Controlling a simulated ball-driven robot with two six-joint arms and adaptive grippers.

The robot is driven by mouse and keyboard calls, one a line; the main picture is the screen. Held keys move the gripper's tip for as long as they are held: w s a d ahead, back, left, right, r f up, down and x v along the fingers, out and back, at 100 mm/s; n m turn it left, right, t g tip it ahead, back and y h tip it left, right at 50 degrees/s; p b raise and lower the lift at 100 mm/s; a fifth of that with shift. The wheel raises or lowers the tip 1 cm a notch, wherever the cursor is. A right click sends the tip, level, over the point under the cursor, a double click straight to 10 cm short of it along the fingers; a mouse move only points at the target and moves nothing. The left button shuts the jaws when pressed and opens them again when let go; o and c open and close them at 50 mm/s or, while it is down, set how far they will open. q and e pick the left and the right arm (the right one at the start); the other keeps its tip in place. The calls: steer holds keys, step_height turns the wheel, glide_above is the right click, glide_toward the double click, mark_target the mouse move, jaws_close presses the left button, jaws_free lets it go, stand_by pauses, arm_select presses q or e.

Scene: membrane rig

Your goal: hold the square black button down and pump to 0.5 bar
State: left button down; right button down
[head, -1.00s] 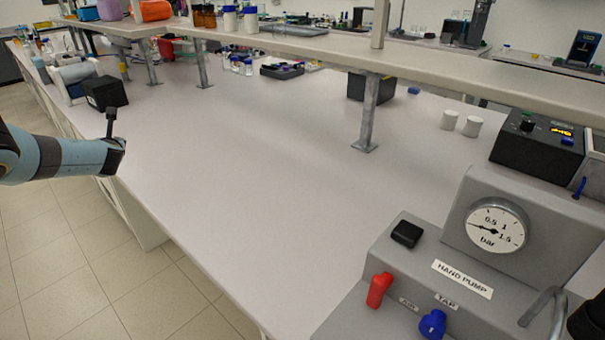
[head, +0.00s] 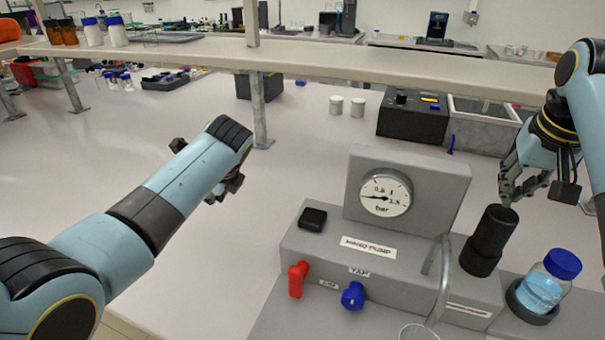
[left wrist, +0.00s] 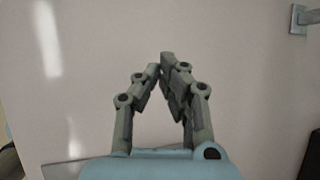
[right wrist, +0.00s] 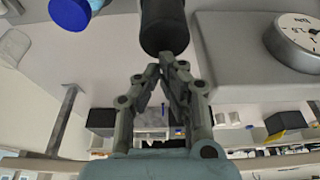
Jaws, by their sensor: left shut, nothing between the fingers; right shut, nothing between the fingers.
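The grey hand pump rig (head: 395,262) stands at the front of the bench. Its square black button (head: 312,219) sits on the left of the top step, with nothing touching it. The round gauge (head: 385,192) has its needle pointing left, near the low end. My left gripper (head: 228,190) is shut and empty behind and left of the button, and over bare bench in the left wrist view (left wrist: 163,62). My right gripper (head: 507,203) is shut at the top of the black pump cylinder (head: 490,240); its tips appear at the cylinder's end (right wrist: 163,30) in the right wrist view. Contact is unclear.
A red lever (head: 297,279) and a blue tap knob (head: 352,296) are on the rig's front. A bent metal tube (head: 441,280) rises beside the cylinder. A blue-capped bottle (head: 545,285) stands at right. A shelf (head: 330,68) crosses behind; the bench left of the rig is clear.

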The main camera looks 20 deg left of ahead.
mark_target(311, 218)
arm_select(q)
steer(key=w+d+r+h, duration=0.1)
steer(key=d+r+h, duration=0.25)
steer(key=d, duration=0.75)
steer(key=w+d+r+h, duration=0.2)
steer(key=d+r, duration=0.3)
steer(key=d, duration=0.6)
steer(key=shift+s+f, duration=0.15)
steer(key=shift+f, duration=1.45)
steer(key=shift+s+f, duration=0.1)
steer(key=shift+f, duration=1.5)
steer(key=shift+f, duration=0.15)
steer(key=shift+s+f, duration=0.1)
steer(key=shift+f, duration=1.35)
arm_select(e)
steer(key=shift+f, duration=0.1)
arm_select(q)
steer(key=shift+a, duration=0.1)
arm_select(e)
steer(key=shift+s+f, duration=0.1)
steer(key=shift+f, duration=2.7)
steer(key=shift+r, duration=2.85)
steer(key=shift+f, duration=0.1)
